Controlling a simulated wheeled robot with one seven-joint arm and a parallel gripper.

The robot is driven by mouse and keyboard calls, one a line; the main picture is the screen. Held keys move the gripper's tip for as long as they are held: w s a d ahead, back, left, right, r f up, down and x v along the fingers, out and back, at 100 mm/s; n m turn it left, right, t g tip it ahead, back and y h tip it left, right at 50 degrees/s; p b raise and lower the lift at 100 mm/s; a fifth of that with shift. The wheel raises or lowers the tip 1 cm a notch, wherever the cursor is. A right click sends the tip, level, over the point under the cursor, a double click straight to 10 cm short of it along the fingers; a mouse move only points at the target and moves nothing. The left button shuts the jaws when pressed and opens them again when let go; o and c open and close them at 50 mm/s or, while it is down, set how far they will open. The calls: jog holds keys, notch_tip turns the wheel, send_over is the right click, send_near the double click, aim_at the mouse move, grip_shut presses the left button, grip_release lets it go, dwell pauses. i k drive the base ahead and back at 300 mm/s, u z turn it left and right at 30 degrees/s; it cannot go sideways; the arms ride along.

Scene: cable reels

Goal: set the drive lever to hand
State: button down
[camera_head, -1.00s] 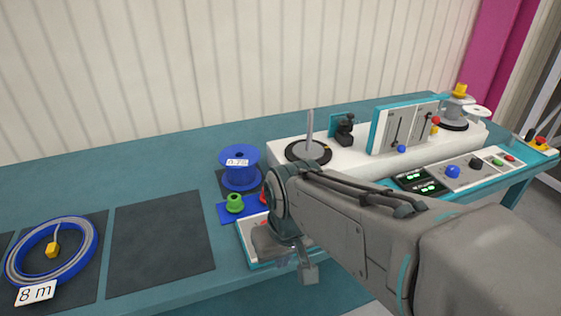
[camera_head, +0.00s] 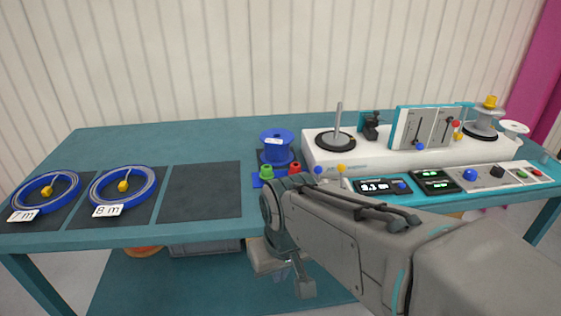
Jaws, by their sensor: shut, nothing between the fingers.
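An upright white panel with a teal edge (camera_head: 398,128) stands on the winding machine at the back right and carries two slotted lever plates. The left lever (camera_head: 418,130) has a blue knob (camera_head: 418,146) low on its plate. The plate lettering is too small to read, so I cannot tell which is the drive lever. My gripper (camera_head: 304,288) hangs low in front of the table edge, shut and empty, well left of and below the levers. My forearm partly hides it.
The machine's white body (camera_head: 345,160) has a spindle disc (camera_head: 330,142). A console (camera_head: 490,176) with knobs and buttons lies in front. A blue reel (camera_head: 276,147) stands left of it. Two blue coils (camera_head: 123,190) lie on dark mats; the third mat (camera_head: 200,190) is bare.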

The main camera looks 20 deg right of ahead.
aim_at(318, 169)
jog(key=u, duration=0.35)
jog(key=k, duration=0.8)
jog(key=z, duration=0.15)
jog(key=i, duration=0.4)
jog(key=z, duration=0.9)
jog(key=i, duration=1.1)
jog(key=u, duration=0.25)
